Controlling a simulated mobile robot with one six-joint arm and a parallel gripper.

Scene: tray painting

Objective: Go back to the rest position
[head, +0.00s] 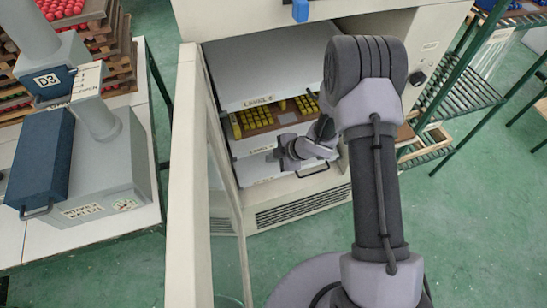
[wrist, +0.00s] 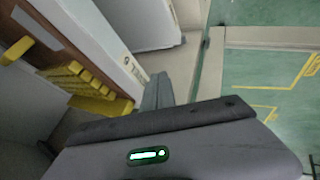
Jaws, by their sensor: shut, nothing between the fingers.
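My gripper (head: 275,158) is at the front of the open cabinet (head: 187,100), in front of its lower shelves, with the arm reaching in from the right. It also shows in the wrist view (wrist: 158,90), where its fingers are together with nothing held. A tray of yellow pieces (head: 258,118) sits on a shelf just above and behind the gripper. The yellow pieces also show at the left in the wrist view (wrist: 85,85). Part of the tray is hidden behind my arm.
The cabinet's open door (head: 190,220) stands to the left of the arm. A white table (head: 30,245) with a blue-lidded grey machine (head: 95,165) is at far left. A green rack (head: 455,90) stands at right. Green floor is clear at lower right.

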